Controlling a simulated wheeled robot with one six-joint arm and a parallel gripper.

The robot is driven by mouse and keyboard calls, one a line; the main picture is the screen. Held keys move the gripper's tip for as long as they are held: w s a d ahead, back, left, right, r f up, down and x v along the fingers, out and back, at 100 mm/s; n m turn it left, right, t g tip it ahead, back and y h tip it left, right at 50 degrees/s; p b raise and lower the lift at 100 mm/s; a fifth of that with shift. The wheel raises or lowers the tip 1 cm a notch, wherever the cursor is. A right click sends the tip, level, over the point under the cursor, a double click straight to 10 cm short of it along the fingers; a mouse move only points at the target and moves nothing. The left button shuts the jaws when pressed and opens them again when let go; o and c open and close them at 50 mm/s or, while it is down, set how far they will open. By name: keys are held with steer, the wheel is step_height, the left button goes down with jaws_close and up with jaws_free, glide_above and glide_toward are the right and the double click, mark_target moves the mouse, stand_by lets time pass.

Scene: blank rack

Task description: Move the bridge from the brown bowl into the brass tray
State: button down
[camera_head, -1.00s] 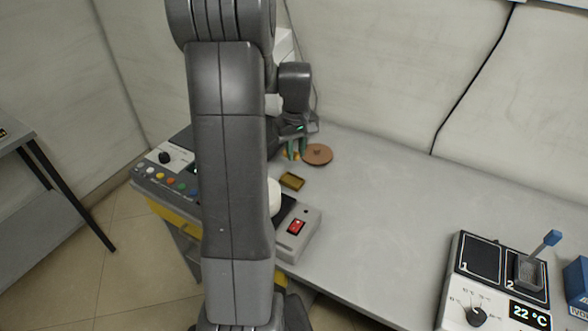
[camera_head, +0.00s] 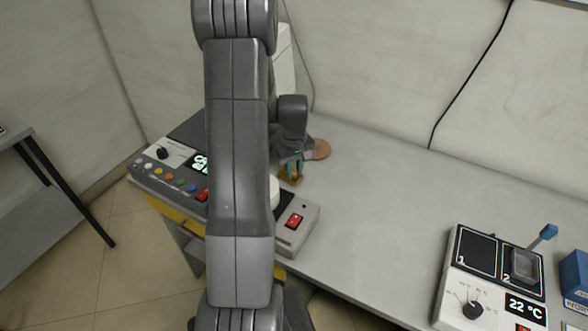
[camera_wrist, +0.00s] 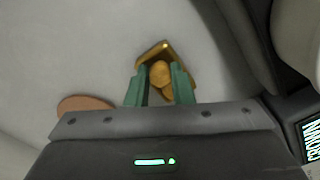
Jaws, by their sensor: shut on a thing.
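My gripper (camera_head: 291,170) has green fingers and is shut on the bridge (camera_wrist: 160,74), a small golden-orange piece between the fingertips in the wrist view. The brass tray (camera_wrist: 181,49) is a small yellow-brown square right under and behind the fingertips in that view. In the head view the tray (camera_head: 285,179) is partly hidden by the fingers. The brown bowl (camera_head: 322,149) is round and shallow, behind and right of my gripper. It also shows left of the fingers in the wrist view (camera_wrist: 84,103). I cannot tell whether the bridge touches the tray.
A grey device with a red switch (camera_head: 294,221) stands in front of the tray. A control panel with coloured buttons (camera_head: 170,178) is on the left. A two-plate heater reading 22 °C (camera_head: 476,285) and a blue box (camera_head: 574,277) are at the right. The middle bench is clear.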

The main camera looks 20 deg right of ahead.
mark_target(294, 172)
steer(key=shift+s+f, duration=0.1)
steer(key=shift+f, duration=0.15)
steer(key=shift+s+a+f+b, duration=0.25)
steer(key=shift+s+f+b, duration=0.05)
steer(key=shift+f+b, duration=0.35)
steer(key=c, duration=1.3)
jaws_free()
steer(key=shift+c, duration=0.2)
steer(key=shift+o, duration=0.3)
steer(key=shift+d, duration=0.15)
steer(key=shift+w+r+p, duration=0.2)
steer(key=shift+r+p, duration=0.4)
steer(key=shift+r, duration=0.15)
step_height(294, 172, up, 12)
steer(key=shift+w+b, duration=0.2)
steer(key=shift+b, duration=0.1)
steer(key=shift+d, duration=0.1)
